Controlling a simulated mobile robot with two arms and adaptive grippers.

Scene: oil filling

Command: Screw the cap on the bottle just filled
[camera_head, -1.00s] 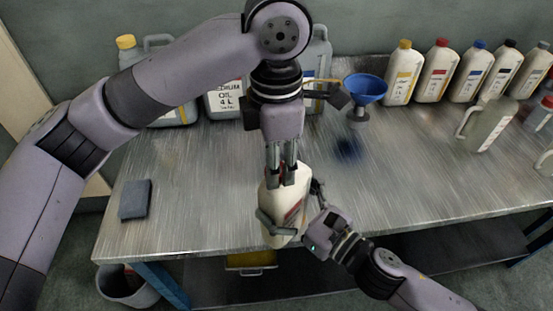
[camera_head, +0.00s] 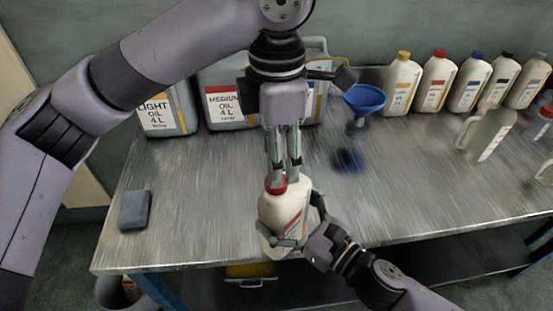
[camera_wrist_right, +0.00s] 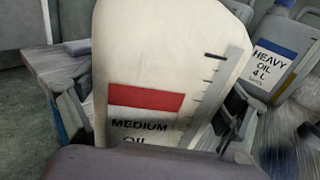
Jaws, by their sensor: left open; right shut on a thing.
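The white bottle (camera_head: 282,219) stands roughly upright near the table's front edge, a red cap (camera_head: 275,186) at its top. The bottle fills much of the right wrist view (camera_wrist_right: 150,75), with a red band and the word MEDIUM on it. My right gripper (camera_head: 299,226) is shut around the bottle's body, one finger on each side. My left gripper (camera_head: 284,182) points down right over the bottle's top, its fingers apart and beside the cap. Whether a finger touches the cap, and how far the cap is seated, I cannot tell.
Large oil canisters labelled light (camera_head: 163,116) and medium (camera_head: 226,106) stand at the back. A blue funnel (camera_head: 364,98) stands to their right. Several capped bottles line the back right, and a bottle (camera_head: 486,132) stands before them. A dark block (camera_head: 135,210) lies left. The left-middle tabletop (camera_head: 200,190) is clear.

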